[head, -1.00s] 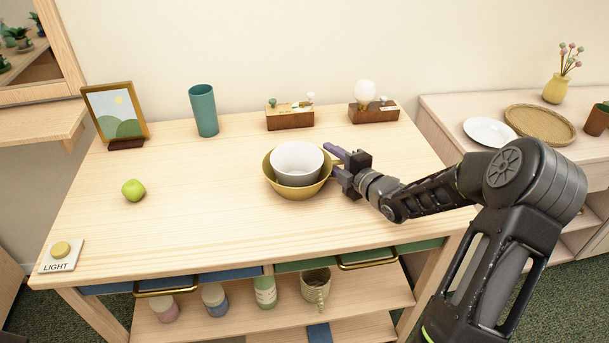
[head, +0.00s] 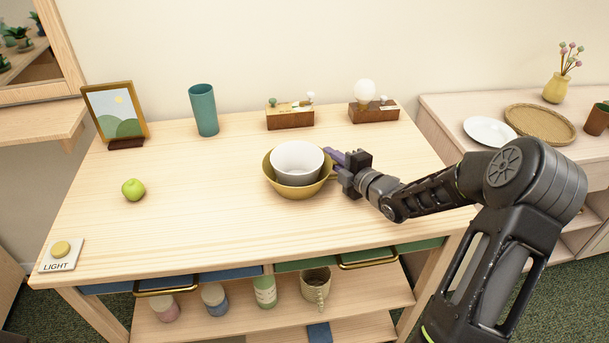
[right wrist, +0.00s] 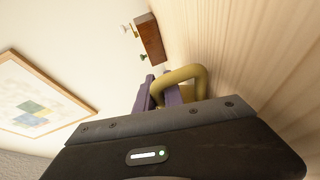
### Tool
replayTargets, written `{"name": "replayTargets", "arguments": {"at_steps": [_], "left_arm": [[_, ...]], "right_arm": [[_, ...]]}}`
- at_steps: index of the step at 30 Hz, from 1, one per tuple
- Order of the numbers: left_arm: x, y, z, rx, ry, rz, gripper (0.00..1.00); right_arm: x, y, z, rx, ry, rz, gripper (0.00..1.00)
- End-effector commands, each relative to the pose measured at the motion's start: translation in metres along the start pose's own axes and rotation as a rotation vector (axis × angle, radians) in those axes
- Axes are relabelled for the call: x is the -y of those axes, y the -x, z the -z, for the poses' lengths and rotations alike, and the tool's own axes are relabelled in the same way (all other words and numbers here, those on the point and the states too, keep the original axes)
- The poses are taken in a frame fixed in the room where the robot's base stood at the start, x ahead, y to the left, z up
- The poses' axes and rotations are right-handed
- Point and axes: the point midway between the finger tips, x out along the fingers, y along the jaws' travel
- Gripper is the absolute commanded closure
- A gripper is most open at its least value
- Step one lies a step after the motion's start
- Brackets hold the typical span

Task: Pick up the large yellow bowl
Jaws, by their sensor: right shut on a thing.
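The large yellow bowl (head: 296,191) sits on the wooden table. A smaller white and grey bowl (head: 297,162) is nested inside it and hides its inside. My right gripper (head: 335,160) is at the yellow bowl's right side, its purple fingers closed on the bowl's handle. In the right wrist view the yellow handle (right wrist: 187,75) loops out from between the purple fingers (right wrist: 160,92). The rest of the bowl is hidden in that view. My left gripper is not in view.
A green apple (head: 133,190), a teal cup (head: 203,110), a picture frame (head: 115,115) and two wooden boxes (head: 290,120) (head: 374,113) stand around the bowls. A light button (head: 61,250) is at the front left. The table front is clear.

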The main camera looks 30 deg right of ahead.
Motion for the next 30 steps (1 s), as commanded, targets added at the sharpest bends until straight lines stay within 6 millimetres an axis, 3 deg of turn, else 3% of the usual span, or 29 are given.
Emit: {"name": "replayTargets", "arguments": {"at_steps": [17, 30], "left_arm": [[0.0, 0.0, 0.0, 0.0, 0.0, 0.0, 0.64], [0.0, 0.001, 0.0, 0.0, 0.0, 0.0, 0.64]], "right_arm": [[-0.006, 0.001, 0.001, 0.0, 0.001, -0.001, 1.0], [-0.08, 0.013, 0.01, 0.0, 0.004, -0.003, 1.0]]}}
